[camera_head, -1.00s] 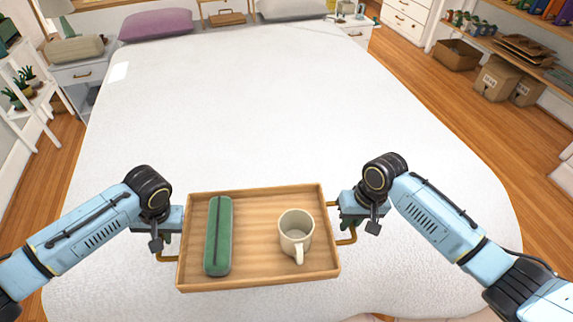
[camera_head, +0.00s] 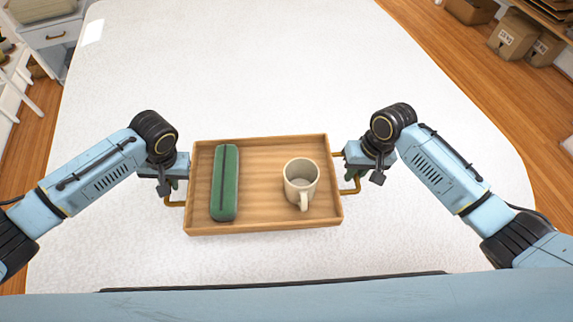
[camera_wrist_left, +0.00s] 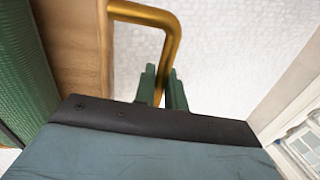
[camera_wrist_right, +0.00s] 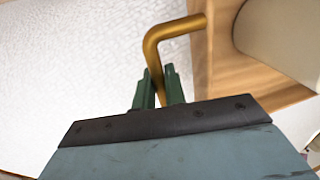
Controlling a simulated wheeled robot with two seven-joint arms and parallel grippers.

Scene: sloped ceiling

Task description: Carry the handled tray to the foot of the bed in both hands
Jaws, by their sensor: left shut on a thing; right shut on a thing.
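The wooden tray (camera_head: 262,226) is in the middle of the head view, over the near end of the white bed (camera_head: 270,75). A green case (camera_head: 225,182) lies on its left side and a cream mug (camera_head: 301,183) stands upright on its right side. My left gripper (camera_head: 172,188) is shut on the left brass handle, which shows in the left wrist view (camera_wrist_left: 165,35). My right gripper (camera_head: 355,175) is shut on the right brass handle, which shows in the right wrist view (camera_wrist_right: 160,40). The tray looks about level. Whether it touches the bed cannot be told.
A white nightstand (camera_head: 45,35) stands at the far left. Cardboard boxes (camera_head: 515,35) sit at the upper right beyond the wooden floor (camera_head: 460,75). The bed's surface beyond the tray is clear.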

